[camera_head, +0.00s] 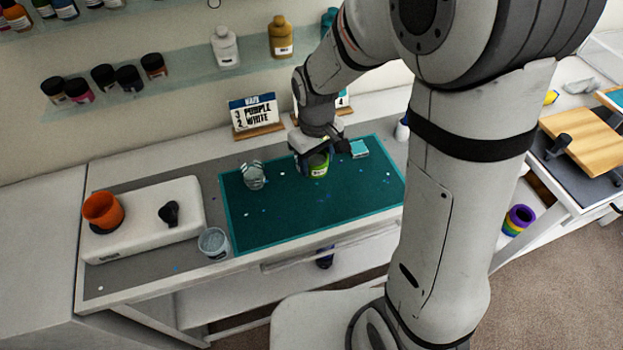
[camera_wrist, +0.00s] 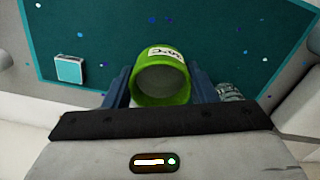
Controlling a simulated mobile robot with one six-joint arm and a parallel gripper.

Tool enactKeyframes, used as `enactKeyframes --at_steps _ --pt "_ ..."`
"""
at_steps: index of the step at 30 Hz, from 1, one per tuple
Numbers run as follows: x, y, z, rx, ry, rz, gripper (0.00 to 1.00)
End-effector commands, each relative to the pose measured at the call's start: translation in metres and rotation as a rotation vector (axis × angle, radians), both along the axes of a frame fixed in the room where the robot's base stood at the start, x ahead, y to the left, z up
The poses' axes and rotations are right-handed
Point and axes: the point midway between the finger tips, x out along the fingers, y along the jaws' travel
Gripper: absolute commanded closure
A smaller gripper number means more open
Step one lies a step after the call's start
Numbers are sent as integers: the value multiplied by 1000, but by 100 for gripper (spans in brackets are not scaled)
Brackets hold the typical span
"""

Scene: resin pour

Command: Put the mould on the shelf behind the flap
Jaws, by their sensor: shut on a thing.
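My gripper (camera_head: 317,158) is shut on a lime-green cup with a white label (camera_head: 318,165). The cup sits between the two dark fingers in the wrist view (camera_wrist: 161,78), its round opening facing the camera. In the head view it is low over the teal mat (camera_head: 285,215); I cannot tell if it touches. A small light-blue square piece (camera_head: 359,148), which looks like the mould, lies on the mat right of my gripper. It also shows at left in the wrist view (camera_wrist: 69,69). I cannot make out a flap with a shelf behind it.
A clear cup (camera_head: 254,176) stands on the mat left of my gripper, another (camera_head: 213,242) near the front edge. An orange cup (camera_head: 102,210) stands on a white device at left. A card (camera_head: 257,114) stands behind. Wall shelves hold bottles. The mat's front is mostly clear.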

Motion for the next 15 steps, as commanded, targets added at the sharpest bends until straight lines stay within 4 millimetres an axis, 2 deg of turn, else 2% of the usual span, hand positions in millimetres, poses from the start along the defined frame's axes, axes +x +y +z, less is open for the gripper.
enactKeyframes --at_steps 3,8,15 --pt "-1 0 -20 -1 4 1 73" --pt "-1 0 -35 -1 3 0 73" --pt "0 0 -67 0 2 -1 73"
